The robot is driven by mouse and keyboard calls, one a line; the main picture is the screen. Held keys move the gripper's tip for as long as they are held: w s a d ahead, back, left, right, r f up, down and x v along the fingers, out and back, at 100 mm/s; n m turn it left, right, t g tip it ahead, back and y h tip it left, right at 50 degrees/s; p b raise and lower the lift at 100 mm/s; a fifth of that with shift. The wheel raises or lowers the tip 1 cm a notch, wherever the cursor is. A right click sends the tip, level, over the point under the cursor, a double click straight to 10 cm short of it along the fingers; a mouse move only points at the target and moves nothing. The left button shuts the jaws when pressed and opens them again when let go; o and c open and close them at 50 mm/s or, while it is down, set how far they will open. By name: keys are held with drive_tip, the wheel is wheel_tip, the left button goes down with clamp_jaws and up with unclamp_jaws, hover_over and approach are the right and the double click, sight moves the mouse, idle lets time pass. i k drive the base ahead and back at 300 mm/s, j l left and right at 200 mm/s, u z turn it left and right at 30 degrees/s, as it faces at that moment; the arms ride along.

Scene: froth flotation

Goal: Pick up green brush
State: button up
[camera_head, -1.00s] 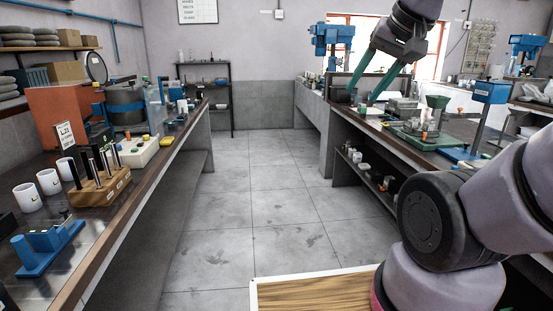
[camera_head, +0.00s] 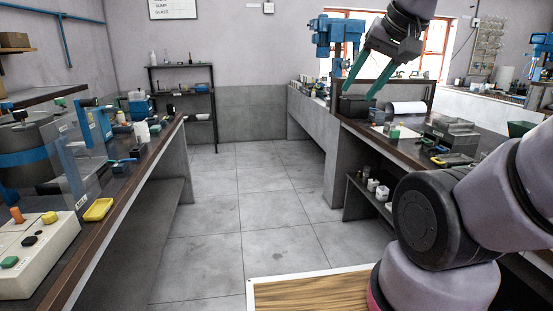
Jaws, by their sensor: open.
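I cannot make out a green brush for certain. Small green items lie on the right bench (camera_head: 408,150), one on a white sheet (camera_head: 393,132) and one by a grey metal block (camera_head: 452,135); they are too small to identify. My gripper (camera_head: 359,95) has two teal fingers, spread apart and empty. It hangs at the upper right, in front of the right bench's far end in the picture, and seems above the bench top.
The left bench (camera_head: 110,215) holds a control box (camera_head: 40,255), a yellow tray (camera_head: 98,209) and clear panels. A dark box (camera_head: 358,107) and a white roll (camera_head: 405,108) stand on the right bench. The grey floor (camera_head: 235,210) between the benches is clear.

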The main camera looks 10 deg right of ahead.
sight(394, 135)
drive_tip(key=i+z, duration=0.2)
drive_tip(key=i, duration=0.7)
drive_tip(key=i+j+z, duration=0.15)
drive_tip(key=i, duration=0.75)
drive_tip(key=i+l+z, duration=0.35)
drive_tip(key=i, duration=0.15)
drive_tip(key=i+l+z, duration=0.15)
drive_tip(key=i+z, duration=0.2)
drive_tip(key=i, duration=0.15)
